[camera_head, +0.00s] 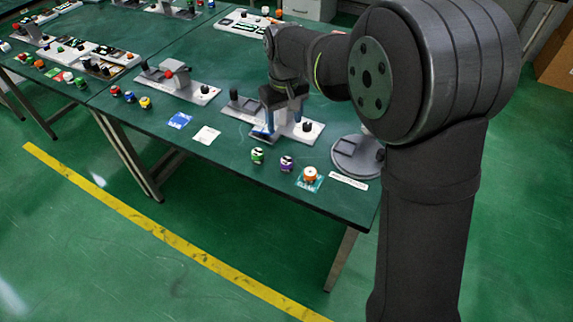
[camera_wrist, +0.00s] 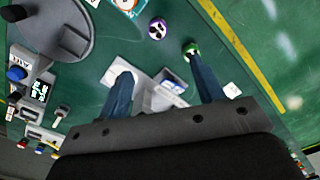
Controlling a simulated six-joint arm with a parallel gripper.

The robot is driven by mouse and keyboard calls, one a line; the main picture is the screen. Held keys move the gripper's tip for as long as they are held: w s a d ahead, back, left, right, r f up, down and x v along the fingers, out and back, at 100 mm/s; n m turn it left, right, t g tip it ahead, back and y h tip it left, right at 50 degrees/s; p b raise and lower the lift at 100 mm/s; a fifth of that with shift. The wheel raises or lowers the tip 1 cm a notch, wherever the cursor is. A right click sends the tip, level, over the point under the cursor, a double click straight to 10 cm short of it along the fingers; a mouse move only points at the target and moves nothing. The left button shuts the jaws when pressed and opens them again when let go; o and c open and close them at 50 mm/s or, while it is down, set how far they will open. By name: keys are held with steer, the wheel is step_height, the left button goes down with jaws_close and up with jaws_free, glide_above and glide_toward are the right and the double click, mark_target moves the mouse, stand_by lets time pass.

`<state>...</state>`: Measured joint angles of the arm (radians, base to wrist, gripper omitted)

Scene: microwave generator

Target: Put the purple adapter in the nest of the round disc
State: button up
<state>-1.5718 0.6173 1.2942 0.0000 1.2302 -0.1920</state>
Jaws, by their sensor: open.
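The purple adapter (camera_head: 286,163) stands near the table's front edge, between a green one (camera_head: 257,155) and an orange one (camera_head: 309,174). In the wrist view the purple adapter (camera_wrist: 157,28) lies beyond the fingertips, between their lines. The grey round disc (camera_head: 345,163) is right of it, partly hidden by my arm. The disc also shows at the upper left of the wrist view (camera_wrist: 55,38), with dark raised parts. A squarish outline on the disc may be its nest. My gripper (camera_head: 280,127) is open and empty, its blue fingers above a grey fixture, behind the adapters.
The grey fixture (camera_head: 293,130) with a black knob lies beneath my gripper. The orange adapter rests on a teal card. A white label (camera_head: 347,181) lies before the disc. Blue (camera_head: 180,120) and white (camera_head: 206,135) cards lie left, with another fixture (camera_head: 178,83) behind.

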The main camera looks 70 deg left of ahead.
steer(key=n, duration=0.1)
glide_toward(286, 161)
steer(key=shift+n, duration=0.3)
steer(key=f, duration=0.5)
steer(key=shift+s+a+f, duration=0.1)
steer(key=shift+s, duration=0.15)
steer(key=shift+w+f, duration=0.15)
steer(key=shift+f, duration=1.15)
steer(key=shift+w+f, duration=0.15)
steer(key=shift+f, duration=1.15)
steer(key=c, duration=1.2)
steer(key=shift+r, duration=0.1)
